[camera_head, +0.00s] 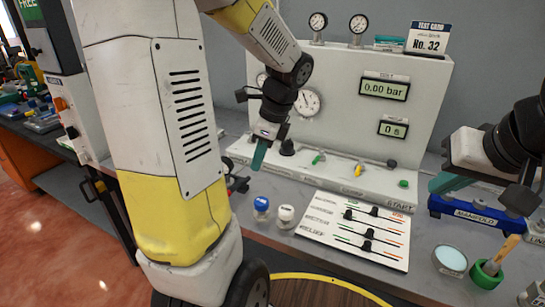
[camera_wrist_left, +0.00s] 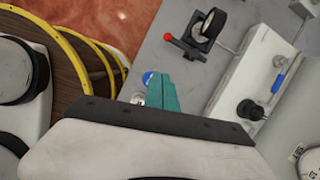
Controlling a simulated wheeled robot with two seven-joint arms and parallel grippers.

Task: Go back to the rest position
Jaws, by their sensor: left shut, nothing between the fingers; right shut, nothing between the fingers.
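My left gripper (camera_head: 260,153) hangs in front of the grey test panel, above the bench, with its teal fingers shut and empty. In the left wrist view its teal fingers (camera_wrist_left: 163,90) are pressed together, with a blue-capped vial partly hidden behind them. My right gripper (camera_head: 442,184) is at the right of the head view, beside the blue manifold block (camera_head: 470,212), its teal finger pointing down-left. It is shut and holds nothing. My left arm crosses the left and middle of the head view and hides part of the bench.
The test panel (camera_head: 340,110) carries gauges and displays reading 0.00 bar and 0 s. Blue-capped (camera_head: 262,207) and white-capped (camera_head: 286,214) vials stand by a white slider board (camera_head: 355,230). A round dish (camera_head: 451,259) and a green holder (camera_head: 487,273) with a brush sit at right.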

